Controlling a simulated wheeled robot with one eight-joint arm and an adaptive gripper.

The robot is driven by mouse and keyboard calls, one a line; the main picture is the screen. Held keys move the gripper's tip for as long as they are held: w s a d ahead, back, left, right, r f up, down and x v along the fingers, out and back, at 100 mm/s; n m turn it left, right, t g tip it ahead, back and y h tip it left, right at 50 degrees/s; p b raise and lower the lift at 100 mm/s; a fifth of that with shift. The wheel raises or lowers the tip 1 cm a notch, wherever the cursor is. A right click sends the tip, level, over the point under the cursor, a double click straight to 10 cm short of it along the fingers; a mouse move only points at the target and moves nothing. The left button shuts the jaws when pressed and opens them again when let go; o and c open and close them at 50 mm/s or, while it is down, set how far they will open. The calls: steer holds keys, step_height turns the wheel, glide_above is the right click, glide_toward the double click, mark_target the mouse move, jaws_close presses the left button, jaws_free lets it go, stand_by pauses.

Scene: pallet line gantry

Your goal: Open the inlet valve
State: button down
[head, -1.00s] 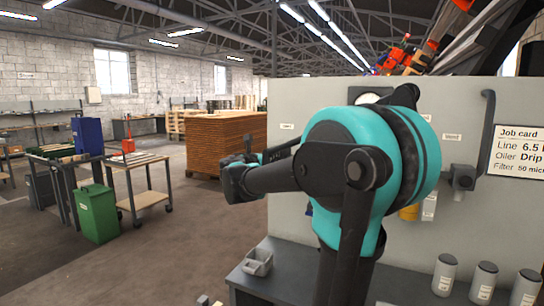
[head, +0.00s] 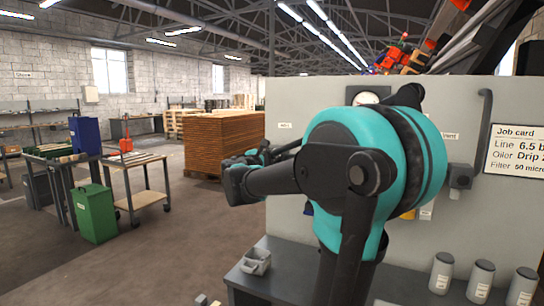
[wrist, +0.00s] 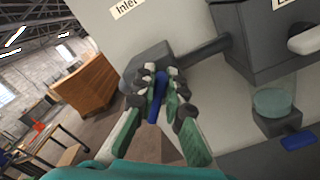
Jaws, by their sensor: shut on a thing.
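In the wrist view, the inlet valve (wrist: 143,66) is a dark grey block on a pipe, under a white label reading "Inlet" (wrist: 127,7). Its blue handle (wrist: 158,84) lies between the fingers of my gripper (wrist: 155,92), which is shut on it. The handle points roughly along the fingers, and the fingers hide part of it. In the head view, my arm hides the valve and the handle.
A dark housing (wrist: 245,40) with a clear bowl (wrist: 274,100) is right of the valve. A second blue handle (wrist: 299,141) lies below the bowl. The pale panel (head: 290,105) carries a job card (head: 515,152). Grey canisters (head: 480,280) stand on the bench.

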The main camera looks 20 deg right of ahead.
steer(key=m, duration=0.4)
steer(key=shift+s+d+f+m, duration=0.2)
steer(key=shift+f+m, duration=0.1)
steer(key=shift+f, duration=0.05)
steer(key=shift+s+f+m, duration=0.1)
steer(key=shift+f+m, duration=0.15)
steer(key=shift+m, duration=1.05)
steer(key=shift+f+m, duration=0.2)
steer(key=shift+m, duration=1.1)
steer(key=c, duration=1.6)
jaws_free()
steer(key=v, duration=1.2)
